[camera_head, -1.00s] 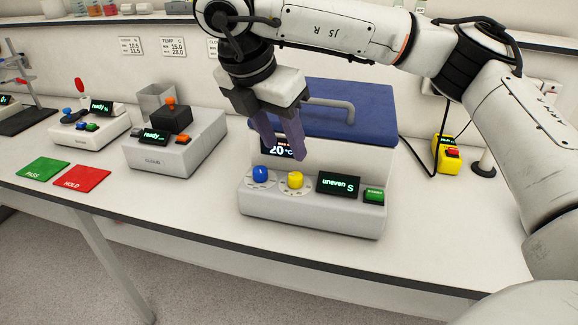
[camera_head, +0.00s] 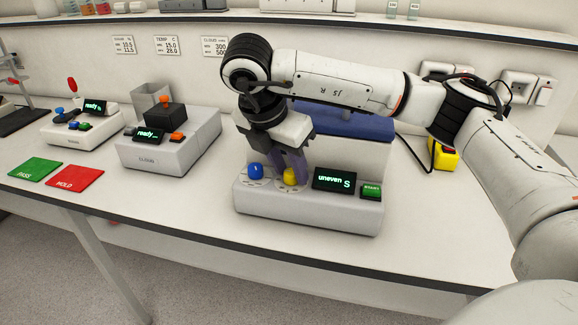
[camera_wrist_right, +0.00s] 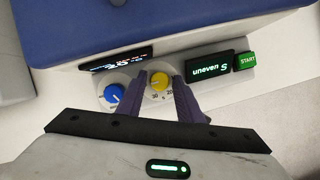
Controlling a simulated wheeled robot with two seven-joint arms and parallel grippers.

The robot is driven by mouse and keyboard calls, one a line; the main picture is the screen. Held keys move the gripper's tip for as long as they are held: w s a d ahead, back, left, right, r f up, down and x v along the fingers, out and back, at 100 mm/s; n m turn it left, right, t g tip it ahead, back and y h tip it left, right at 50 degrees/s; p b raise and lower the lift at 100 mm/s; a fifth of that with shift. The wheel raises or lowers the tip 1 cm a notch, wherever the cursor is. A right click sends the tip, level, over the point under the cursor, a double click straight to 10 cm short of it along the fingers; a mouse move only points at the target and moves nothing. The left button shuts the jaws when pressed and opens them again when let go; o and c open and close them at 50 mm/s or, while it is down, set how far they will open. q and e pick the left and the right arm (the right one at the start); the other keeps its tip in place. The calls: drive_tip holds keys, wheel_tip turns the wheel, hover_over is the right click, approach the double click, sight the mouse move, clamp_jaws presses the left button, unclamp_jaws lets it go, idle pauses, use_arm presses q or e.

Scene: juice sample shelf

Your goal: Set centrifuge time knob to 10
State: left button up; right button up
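The centrifuge (camera_head: 250,207) is a light grey and white unit with a blue lid (camera_head: 355,125). Its front panel has a blue knob (camera_head: 255,171), a yellow knob (camera_head: 290,176), a dark display (camera_head: 334,181) reading "uneven S" and a green START button (camera_head: 371,192). My right gripper (camera_head: 289,168) points down at the yellow knob. In the right wrist view its fingers (camera_wrist_right: 160,84) are apart, one on each side of the yellow knob (camera_wrist_right: 160,80); I cannot tell whether they touch it. The blue knob (camera_wrist_right: 114,95) is left of the fingers. My left gripper is not in view.
A grey machine (camera_head: 172,150) and a smaller white one (camera_head: 75,132) stand to the left, both with "ready" displays. A green PASS mat (camera_head: 36,168) and a red HOLD mat (camera_head: 76,177) lie in front. A yellow device (camera_head: 444,153) stands behind my right arm.

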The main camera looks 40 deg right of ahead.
drive_tip(key=c, duration=0.7)
